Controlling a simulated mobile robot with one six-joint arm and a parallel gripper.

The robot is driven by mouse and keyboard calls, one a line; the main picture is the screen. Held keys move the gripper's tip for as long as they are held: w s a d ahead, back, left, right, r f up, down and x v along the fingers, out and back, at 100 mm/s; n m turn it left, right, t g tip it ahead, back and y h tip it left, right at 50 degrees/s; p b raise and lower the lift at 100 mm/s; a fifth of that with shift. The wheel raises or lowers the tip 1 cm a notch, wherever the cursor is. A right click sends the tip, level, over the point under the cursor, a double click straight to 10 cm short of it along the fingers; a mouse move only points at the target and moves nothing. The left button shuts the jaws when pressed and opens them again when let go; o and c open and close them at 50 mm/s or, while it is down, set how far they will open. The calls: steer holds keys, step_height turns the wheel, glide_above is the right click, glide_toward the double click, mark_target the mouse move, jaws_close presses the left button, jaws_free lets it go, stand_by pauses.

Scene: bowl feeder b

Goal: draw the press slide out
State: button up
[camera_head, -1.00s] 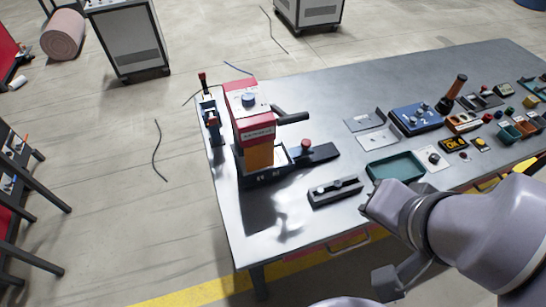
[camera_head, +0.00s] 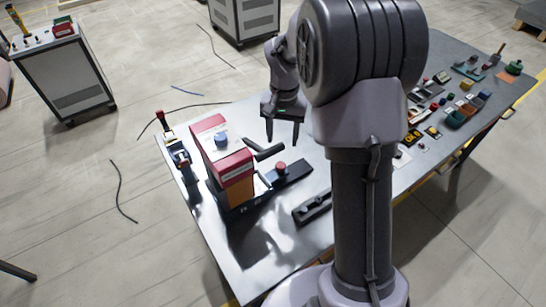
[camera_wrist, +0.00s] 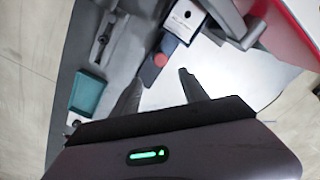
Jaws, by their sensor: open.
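The press (camera_head: 228,165) is a red-topped machine with an orange body and a dark lever, at the left end of the table. Its slide (camera_head: 292,172) is a dark flat bar reaching out to the right from the press base, with a red knob (camera_head: 280,167) on top. My gripper (camera_head: 282,134) is open and empty, pointing down behind the slide in the head view. In the wrist view the red knob (camera_wrist: 160,60) and dark slide (camera_wrist: 149,74) show just beyond my fingertips (camera_wrist: 160,80), apparently apart from them. The slide's inner end is hidden in the press.
A small upright device (camera_head: 178,153) stands left of the press. Several small parts crowd the table's right side. My arm covers the table's middle.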

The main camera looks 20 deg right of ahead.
mark_target(281, 165)
step_height(281, 165, down, 12)
steer(key=b, duration=0.3)
steer(key=shift+w+a, duration=0.1)
steer(key=shift+r, duration=0.1)
jaws_close()
stand_by(1.0)
